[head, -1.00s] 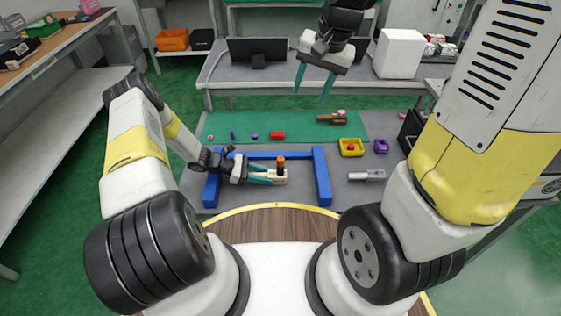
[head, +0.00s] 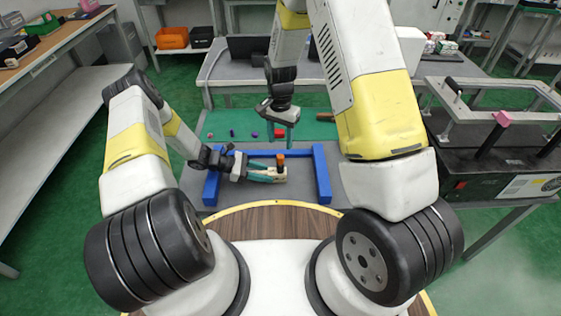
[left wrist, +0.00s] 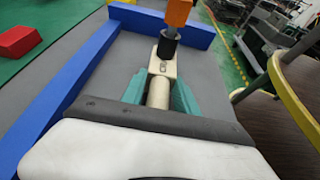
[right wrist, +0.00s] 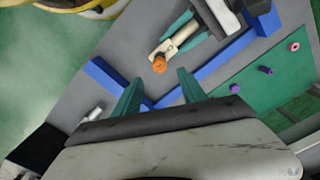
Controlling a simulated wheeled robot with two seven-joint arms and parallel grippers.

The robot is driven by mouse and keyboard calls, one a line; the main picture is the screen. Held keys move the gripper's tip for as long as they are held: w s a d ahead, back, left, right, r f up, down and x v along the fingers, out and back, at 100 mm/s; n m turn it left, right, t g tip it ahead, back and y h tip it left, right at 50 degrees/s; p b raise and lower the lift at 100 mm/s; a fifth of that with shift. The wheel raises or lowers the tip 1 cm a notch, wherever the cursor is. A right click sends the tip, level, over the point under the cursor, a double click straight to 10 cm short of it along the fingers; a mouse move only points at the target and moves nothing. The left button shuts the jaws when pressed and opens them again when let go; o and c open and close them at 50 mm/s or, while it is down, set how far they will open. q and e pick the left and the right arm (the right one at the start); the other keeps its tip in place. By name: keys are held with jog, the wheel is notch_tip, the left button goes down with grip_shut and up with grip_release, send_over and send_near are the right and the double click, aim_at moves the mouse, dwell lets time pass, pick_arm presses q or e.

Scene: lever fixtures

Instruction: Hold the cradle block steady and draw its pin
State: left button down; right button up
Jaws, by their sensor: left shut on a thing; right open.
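The cradle block (head: 281,176) is a small beige piece inside the blue frame (head: 323,178). Its pin stands in it, with an orange head (head: 281,156) and a dark collar that shows in the left wrist view (left wrist: 168,43). My left gripper (head: 268,173) is shut on the block's rounded beige end (left wrist: 158,92), one teal finger on each side. My right gripper (head: 281,138) is open and empty, behind and above the pin. In the right wrist view the orange head (right wrist: 160,65) lies just beyond and between its parted fingertips (right wrist: 161,76).
A red block (left wrist: 16,42) lies on the green mat (head: 222,122) behind the frame, beside small purple pieces (right wrist: 265,70). A silver cylinder (right wrist: 92,113) lies on the grey table outside the frame. A dark box with a metal frame (head: 500,160) stands at the right.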

aim_at(280, 162)
notch_tip(280, 162, down, 11)
jog(key=shift+f, duration=0.1)
dwell(0.5)
jog(key=shift+c, duration=0.2)
grip_shut()
